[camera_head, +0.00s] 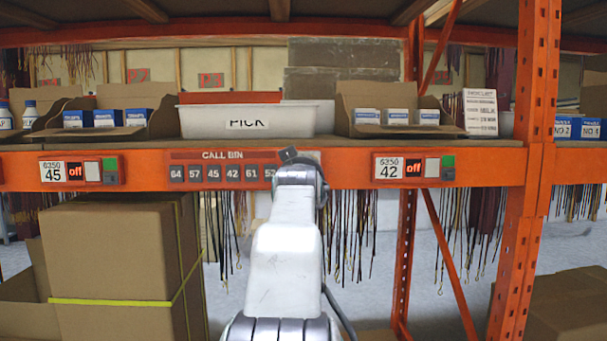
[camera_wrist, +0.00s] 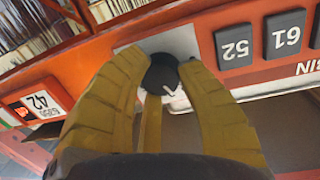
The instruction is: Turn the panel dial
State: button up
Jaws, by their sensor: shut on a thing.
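The panel dial (camera_wrist: 162,74) is a round dark knob with a short white pointer mark, on a light plate (camera_wrist: 186,42) at the end of the call bin panel. My gripper (camera_wrist: 163,82) has yellowish ribbed fingers and is shut on the dial, with fingers on both sides of it. In the head view the call bin panel (camera_head: 220,171) runs along the orange shelf beam. My white arm reaches up to its right end and hides most of the dial and the gripper there.
Number tiles such as 52 (camera_wrist: 235,47) and 61 (camera_wrist: 284,34) sit beside the dial. Labels 45 (camera_head: 80,171) and 42 (camera_head: 413,168) flank the panel. A large strapped carton (camera_head: 115,260) stands at lower left.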

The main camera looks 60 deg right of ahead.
jog(key=o, duration=1.2)
jog(key=shift+w+f, duration=0.2)
jog(key=shift+o, duration=0.2)
jog(key=shift+r, duration=0.1)
jog(key=v, duration=1.2)
